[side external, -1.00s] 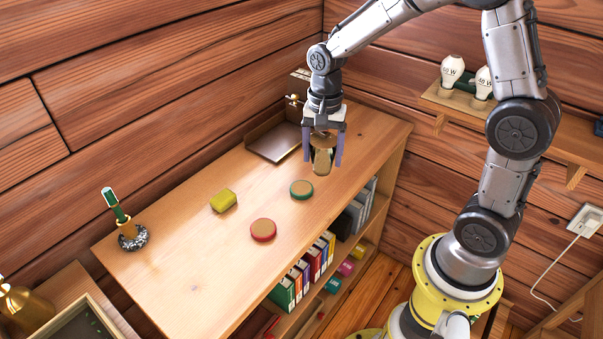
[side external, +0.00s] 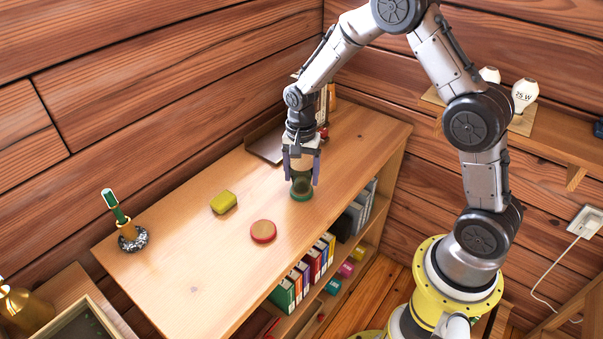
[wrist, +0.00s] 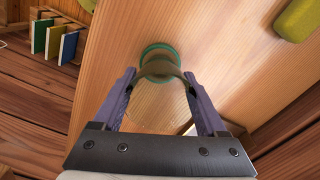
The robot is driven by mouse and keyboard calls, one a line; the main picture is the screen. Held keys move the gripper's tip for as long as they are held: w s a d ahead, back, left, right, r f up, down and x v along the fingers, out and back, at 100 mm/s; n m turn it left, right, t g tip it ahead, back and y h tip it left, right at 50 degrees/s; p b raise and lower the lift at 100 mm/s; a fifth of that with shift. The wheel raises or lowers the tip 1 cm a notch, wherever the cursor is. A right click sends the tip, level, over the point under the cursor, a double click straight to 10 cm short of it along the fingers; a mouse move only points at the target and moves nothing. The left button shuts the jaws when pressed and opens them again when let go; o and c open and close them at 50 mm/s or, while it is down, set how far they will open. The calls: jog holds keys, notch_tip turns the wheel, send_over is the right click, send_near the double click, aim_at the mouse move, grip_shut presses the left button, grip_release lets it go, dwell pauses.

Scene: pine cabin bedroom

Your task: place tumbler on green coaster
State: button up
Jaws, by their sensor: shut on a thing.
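The tumbler (side external: 301,184) is see-through with a brownish tint and upright between the fingers of my gripper (side external: 302,177). It is directly over the green coaster (side external: 301,198), whose green rim shows around and below its base. I cannot tell whether its base touches the coaster. In the wrist view, the tumbler (wrist: 160,70) is between the two purple fingers of my gripper (wrist: 159,75), and the coaster's green ring (wrist: 160,46) shows just beyond it.
A red-rimmed coaster (side external: 263,231) and a yellow-green block (side external: 223,203) lie to the left on the wooden shelf top (side external: 180,255).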

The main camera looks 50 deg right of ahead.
jog(key=o, duration=1.4)
jog(key=shift+f, duration=0.15)
jog(key=s+a+r+n+t, duration=0.1)
jog(key=s+r+n, duration=0.15)
jog(key=r, duration=0.65)
jog(key=s+a+r+n, duration=0.1)
jog(key=s+r, duration=0.2)
jog(key=r, duration=0.7)
jog(key=s+a+r+n+t, duration=0.1)
jog(key=s+n+t, duration=0.1)
jog(key=s+n, duration=0.3)
jog(key=s+a+r+n+t, duration=0.1)
jog(key=s+n, duration=0.3)
jog(key=s, duration=1)
jog(key=shift+s+r+n+t, duration=0.25)
jog(key=shift+r+n+t, duration=0.1)
jog(key=shift+r+t, duration=0.4)
